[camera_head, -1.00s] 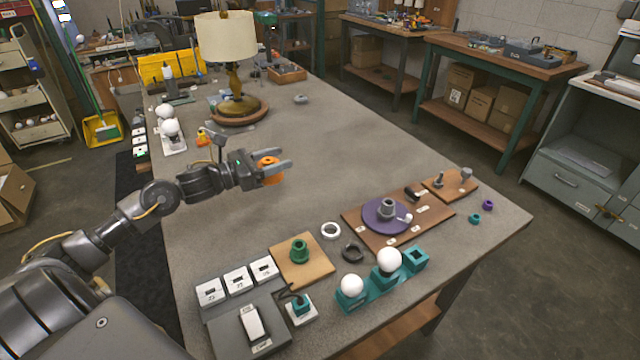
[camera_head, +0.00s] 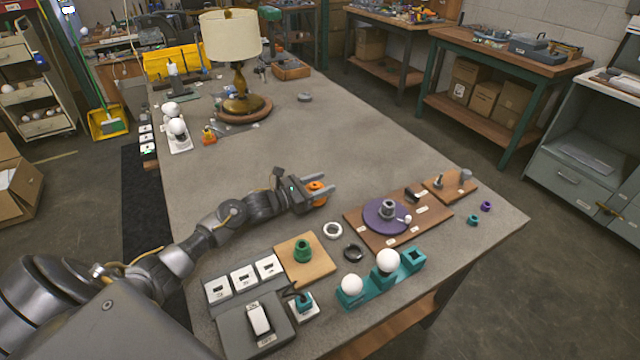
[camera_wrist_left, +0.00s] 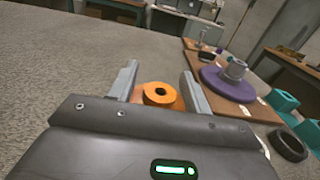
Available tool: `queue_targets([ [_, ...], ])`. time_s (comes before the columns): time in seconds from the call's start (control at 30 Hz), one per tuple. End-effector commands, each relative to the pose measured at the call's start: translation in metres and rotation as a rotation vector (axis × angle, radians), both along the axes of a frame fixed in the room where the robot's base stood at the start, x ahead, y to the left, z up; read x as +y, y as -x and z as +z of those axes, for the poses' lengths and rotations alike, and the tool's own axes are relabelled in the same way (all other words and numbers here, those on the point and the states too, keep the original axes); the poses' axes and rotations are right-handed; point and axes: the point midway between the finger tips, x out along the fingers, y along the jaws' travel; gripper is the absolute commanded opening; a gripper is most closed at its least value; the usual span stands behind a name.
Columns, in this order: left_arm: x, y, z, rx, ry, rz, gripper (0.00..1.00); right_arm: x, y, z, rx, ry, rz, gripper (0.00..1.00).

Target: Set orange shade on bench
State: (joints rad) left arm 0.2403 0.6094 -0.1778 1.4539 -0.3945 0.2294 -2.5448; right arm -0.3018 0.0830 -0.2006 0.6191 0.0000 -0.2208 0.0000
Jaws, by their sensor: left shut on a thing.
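The orange shade (camera_head: 317,188) is a small ring-like piece with a dark hole in its top. My left gripper (camera_head: 322,190) is shut on it, with a finger on each side. In the left wrist view the orange shade (camera_wrist_left: 159,95) sits between the two grey fingers (camera_wrist_left: 160,88). The grey bench (camera_head: 270,140) is below it; I cannot tell whether the shade touches the surface. My right gripper is not in view.
A wooden board with a purple disc (camera_head: 374,219) lies to the right. A white ring (camera_head: 333,230), a black ring (camera_head: 353,253) and a teal holder with white bulbs (camera_head: 380,289) are nearer. A lamp (camera_head: 232,50) stands at the back. The middle of the bench is clear.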

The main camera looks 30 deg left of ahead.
Motion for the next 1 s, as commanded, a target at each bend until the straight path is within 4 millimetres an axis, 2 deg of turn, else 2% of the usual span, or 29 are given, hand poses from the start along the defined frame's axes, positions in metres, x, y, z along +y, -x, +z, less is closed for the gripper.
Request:
queue_targets([
  [0.07,0.0003,-0.0003,-0.0044,0.0,0.001,0.001,0.18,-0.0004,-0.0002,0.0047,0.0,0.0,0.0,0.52],
  [0.43,0.0004,0.0,-0.0106,-0.002,-0.001,0.0,0.18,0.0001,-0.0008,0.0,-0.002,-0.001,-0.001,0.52],
  [0.47,0.0004,0.0,-0.0097,-0.002,-0.001,0.0,0.51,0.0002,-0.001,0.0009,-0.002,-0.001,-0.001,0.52],
  [0.6,0.0003,-0.0001,-0.0091,-0.001,0.0,0.0,0.7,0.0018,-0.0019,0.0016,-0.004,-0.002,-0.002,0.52],
  [1.0,0.0035,0.0046,-0.0091,-0.001,-0.002,0.0,0.71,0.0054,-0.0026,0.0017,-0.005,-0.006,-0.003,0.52],
])
